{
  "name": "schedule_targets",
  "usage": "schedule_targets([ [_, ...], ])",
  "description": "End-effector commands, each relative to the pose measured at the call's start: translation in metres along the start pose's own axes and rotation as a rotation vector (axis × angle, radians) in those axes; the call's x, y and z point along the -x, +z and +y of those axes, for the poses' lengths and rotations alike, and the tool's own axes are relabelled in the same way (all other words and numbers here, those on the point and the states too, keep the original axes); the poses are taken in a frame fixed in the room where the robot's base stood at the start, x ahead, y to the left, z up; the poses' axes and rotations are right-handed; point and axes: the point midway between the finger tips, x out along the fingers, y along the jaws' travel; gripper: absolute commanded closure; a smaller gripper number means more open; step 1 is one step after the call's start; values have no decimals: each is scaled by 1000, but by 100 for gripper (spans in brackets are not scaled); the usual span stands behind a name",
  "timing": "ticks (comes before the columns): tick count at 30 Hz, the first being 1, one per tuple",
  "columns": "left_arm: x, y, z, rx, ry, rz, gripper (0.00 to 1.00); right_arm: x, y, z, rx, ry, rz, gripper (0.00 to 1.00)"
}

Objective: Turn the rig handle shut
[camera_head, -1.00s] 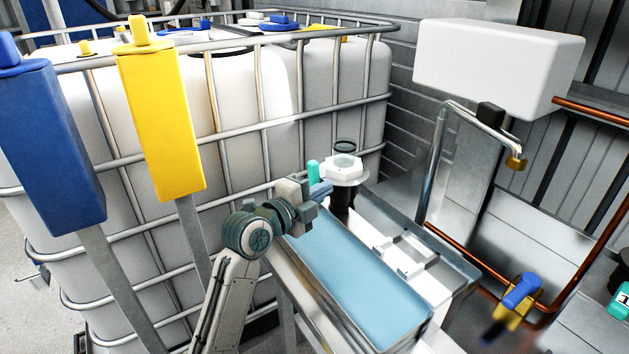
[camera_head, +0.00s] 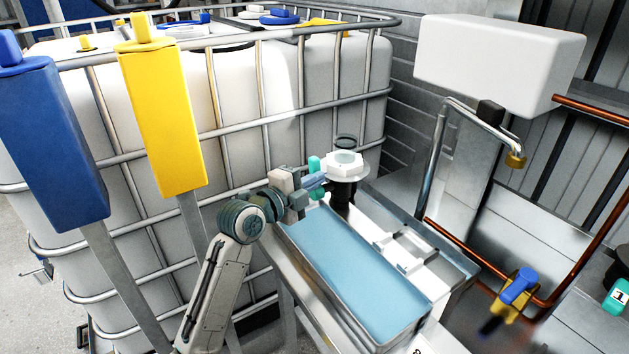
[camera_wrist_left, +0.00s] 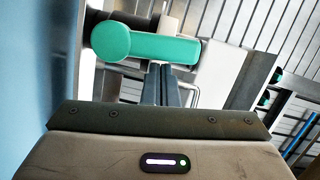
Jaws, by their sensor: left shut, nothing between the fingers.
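The rig handle is a teal lever with a round knob end; in the wrist view the handle (camera_wrist_left: 150,48) lies across the picture just beyond my fingers. In the head view the handle (camera_head: 315,163) shows above and below my left gripper (camera_head: 316,181), beside a dark pipe with a white hexagonal collar (camera_head: 344,165). My left gripper is shut and empty. In the wrist view its fingertips (camera_wrist_left: 162,70) reach the lever's lower edge; I cannot tell whether they touch. The gripper hides the handle's middle in the head view. My right gripper is not in view.
A metal trough of blue water (camera_head: 350,262) lies below the gripper. A caged white tank (camera_head: 340,75) stands behind. Yellow (camera_head: 160,120) and blue (camera_head: 50,145) boxes on posts are at left. A copper pipe with a blue-and-yellow valve (camera_head: 520,288) is at right.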

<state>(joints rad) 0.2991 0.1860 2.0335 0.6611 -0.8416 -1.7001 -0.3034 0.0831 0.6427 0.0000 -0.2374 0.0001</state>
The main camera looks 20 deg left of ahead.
Motion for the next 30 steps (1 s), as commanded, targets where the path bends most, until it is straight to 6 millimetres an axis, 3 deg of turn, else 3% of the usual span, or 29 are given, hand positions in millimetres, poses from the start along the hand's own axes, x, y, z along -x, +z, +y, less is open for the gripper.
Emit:
schedule_targets([
  [17, -2, 6, -4, 104, 26, 0, 100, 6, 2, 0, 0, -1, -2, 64],
  [30, -6, 24, -12, 414, 105, -1, 100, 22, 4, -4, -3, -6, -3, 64],
])
